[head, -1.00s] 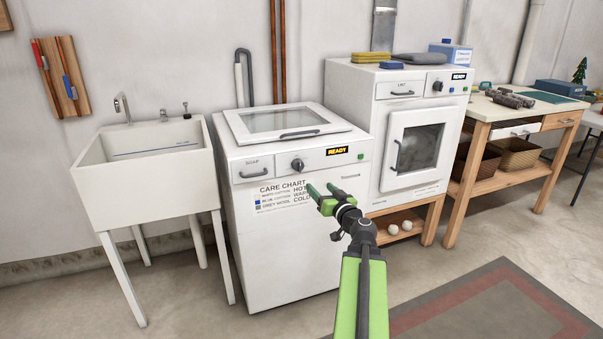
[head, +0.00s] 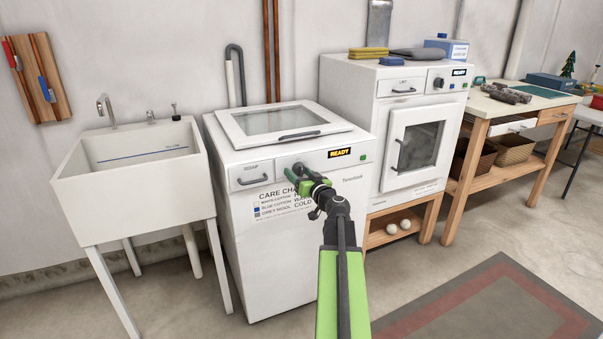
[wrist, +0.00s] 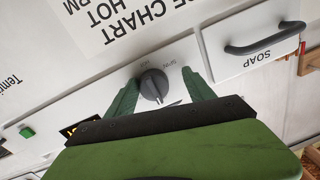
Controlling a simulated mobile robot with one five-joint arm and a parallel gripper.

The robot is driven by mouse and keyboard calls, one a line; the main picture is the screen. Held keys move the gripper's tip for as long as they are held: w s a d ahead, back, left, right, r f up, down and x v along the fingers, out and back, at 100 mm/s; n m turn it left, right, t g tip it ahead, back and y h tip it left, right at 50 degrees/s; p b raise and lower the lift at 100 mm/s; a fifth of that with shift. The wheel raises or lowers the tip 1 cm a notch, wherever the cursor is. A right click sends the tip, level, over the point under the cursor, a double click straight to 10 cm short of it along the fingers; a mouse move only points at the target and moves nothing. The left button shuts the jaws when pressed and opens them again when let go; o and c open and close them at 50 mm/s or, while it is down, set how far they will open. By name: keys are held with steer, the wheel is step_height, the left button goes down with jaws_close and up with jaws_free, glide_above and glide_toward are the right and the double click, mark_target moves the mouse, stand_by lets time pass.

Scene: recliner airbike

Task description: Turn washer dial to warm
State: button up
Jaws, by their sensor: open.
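The washer (head: 270,240) stands in the middle of the head view, with a soap drawer (head: 250,175) and a lit READY display (head: 340,153) on its front panel. My green gripper (head: 300,174) reaches the panel and partly hides the dark washer dial (head: 297,166). In the wrist view, which shows the panel upside down, the round dial (wrist: 153,86) sits between the two open fingers of my gripper (wrist: 159,82). A gap shows on each side, so the fingers are around the dial, not clamped on it.
A sink (head: 130,190) stands left of the washer. A dryer (head: 385,135) with its own dial is on the right, on a wooden stand. A workbench (head: 510,118) is further right. The care chart (head: 270,200) is below the dial, partly hidden by my arm. Floor in front is open.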

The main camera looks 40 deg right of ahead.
steer(key=shift+s+d, duration=0.2)
steer(key=shift+c, duration=0.9)
steer(key=shift+s+d, duration=0.1)
steer(key=shift+d, duration=0.1)
jaws_close()
steer(key=shift+s, duration=0.1)
